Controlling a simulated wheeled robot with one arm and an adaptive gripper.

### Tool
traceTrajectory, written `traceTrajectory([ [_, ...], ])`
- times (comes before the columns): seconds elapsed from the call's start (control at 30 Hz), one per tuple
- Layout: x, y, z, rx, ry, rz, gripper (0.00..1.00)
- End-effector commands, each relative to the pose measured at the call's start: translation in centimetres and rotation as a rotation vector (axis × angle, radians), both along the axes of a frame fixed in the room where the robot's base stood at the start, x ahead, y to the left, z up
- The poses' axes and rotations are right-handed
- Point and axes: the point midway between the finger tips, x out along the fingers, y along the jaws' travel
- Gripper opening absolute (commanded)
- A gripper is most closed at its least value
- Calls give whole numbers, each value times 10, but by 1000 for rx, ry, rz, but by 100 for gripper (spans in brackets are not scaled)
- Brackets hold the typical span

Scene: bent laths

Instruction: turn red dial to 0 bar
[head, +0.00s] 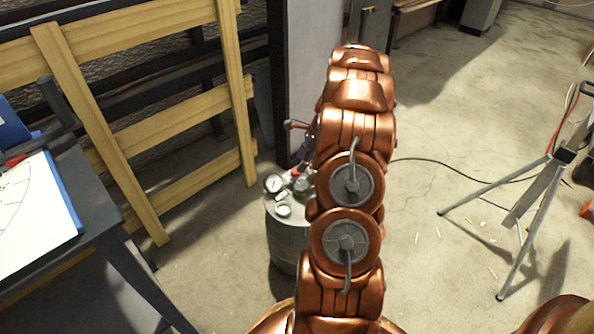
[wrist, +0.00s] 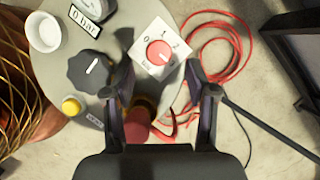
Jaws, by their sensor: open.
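The red dial (wrist: 160,53) sits on a square white plate (wrist: 146,63) marked 0, 1, 2 and bar, near the top middle of the wrist view. A pale line shows on the dial; its exact direction is too small to tell. My gripper (wrist: 158,70) is open, with one finger on each side of the dial in the picture. No contact with it is visible.
The plate is on a round grey tank (head: 288,238) with gauges. A black knob (wrist: 88,72), a yellow button (wrist: 71,106), a white cup-shaped part (wrist: 45,33) and a "0 bar" label (wrist: 85,22) are left of the dial. A red hose (wrist: 238,50) lies right.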

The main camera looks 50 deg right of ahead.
Motion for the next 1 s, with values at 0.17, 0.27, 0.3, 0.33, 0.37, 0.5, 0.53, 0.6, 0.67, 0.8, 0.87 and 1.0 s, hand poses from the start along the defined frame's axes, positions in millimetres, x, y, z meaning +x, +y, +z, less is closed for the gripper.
traceTrajectory([
  [0.17, 7, 8, -27, 4, 2, 3, 57],
  [0.27, 9, 11, -34, 3, 2, 2, 57],
  [0.3, 10, 11, -36, 2, 1, 2, 57],
  [0.33, 11, 11, -36, 1, 0, 3, 57],
  [0.37, 11, 11, -37, 1, 0, 3, 57],
  [0.5, 11, 11, -36, 1, -1, 2, 57],
  [0.53, 11, 11, -36, 1, -1, 2, 57],
  [0.6, 11, 11, -36, 1, 0, 3, 54],
  [0.67, 11, 11, -36, 1, 0, 3, 48],
  [0.8, 11, 11, -36, 1, 0, 3, 33],
  [0.87, 11, 11, -37, 1, 0, 3, 27],
  [1.0, 11, 11, -37, 1, 0, 3, 12],
])
